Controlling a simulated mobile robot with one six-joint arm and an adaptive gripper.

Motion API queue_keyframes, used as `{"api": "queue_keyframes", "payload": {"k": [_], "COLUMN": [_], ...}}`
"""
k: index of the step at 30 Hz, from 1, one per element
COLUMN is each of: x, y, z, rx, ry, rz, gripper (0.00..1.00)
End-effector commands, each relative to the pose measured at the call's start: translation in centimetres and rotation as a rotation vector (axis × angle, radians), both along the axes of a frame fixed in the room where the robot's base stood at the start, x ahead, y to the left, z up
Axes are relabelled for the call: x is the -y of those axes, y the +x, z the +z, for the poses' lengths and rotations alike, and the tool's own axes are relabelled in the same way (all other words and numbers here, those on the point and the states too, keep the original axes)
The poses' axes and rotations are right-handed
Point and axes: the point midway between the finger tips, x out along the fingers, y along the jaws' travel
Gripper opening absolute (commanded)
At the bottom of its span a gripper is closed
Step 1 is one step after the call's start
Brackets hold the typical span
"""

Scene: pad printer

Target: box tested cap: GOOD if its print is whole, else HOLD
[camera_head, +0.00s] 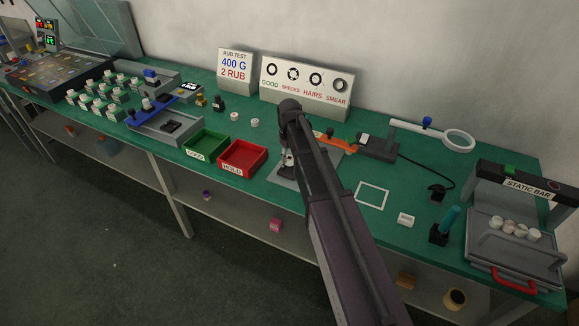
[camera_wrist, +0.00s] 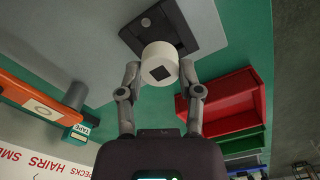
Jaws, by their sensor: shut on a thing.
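My gripper (camera_wrist: 160,72) is shut on a white cap (camera_wrist: 158,58), one finger on each side. A dark square shows on the cap's face in the wrist view; whether it is a whole print I cannot tell. The cap is over a dark holder (camera_wrist: 187,38) on a grey plate; whether it touches the holder is unclear. The green GOOD box (camera_head: 219,138) stands left of the red one. Both boxes look empty.
Two white caps (camera_head: 255,122) stand behind the boxes. A sign (camera_head: 304,84) shows good, specks, hairs and smear rings. An orange tape tool (camera_head: 333,138) and a magnifier (camera_head: 459,140) are right of my arm. Several caps lie in the static bar tray (camera_head: 487,262).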

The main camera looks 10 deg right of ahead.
Motion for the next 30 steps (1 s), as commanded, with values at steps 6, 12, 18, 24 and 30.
{"api": "queue_keyframes", "payload": {"k": [6,12,18,24,30], "x": [0.0,0.0,0.0,0.0,0.0], "y": [0.0,0.0,0.0,0.0,0.0], "z": [1.2,2.0,2.7,2.9,2.8], "rx": [0.000,0.000,0.000,0.000,0.000], "ry": [0.000,0.000,0.000,0.000,0.000], "rz": [0.000,0.000,0.000,0.000,0.000], "gripper": [0.00,0.00,0.00,0.00,0.00]}}
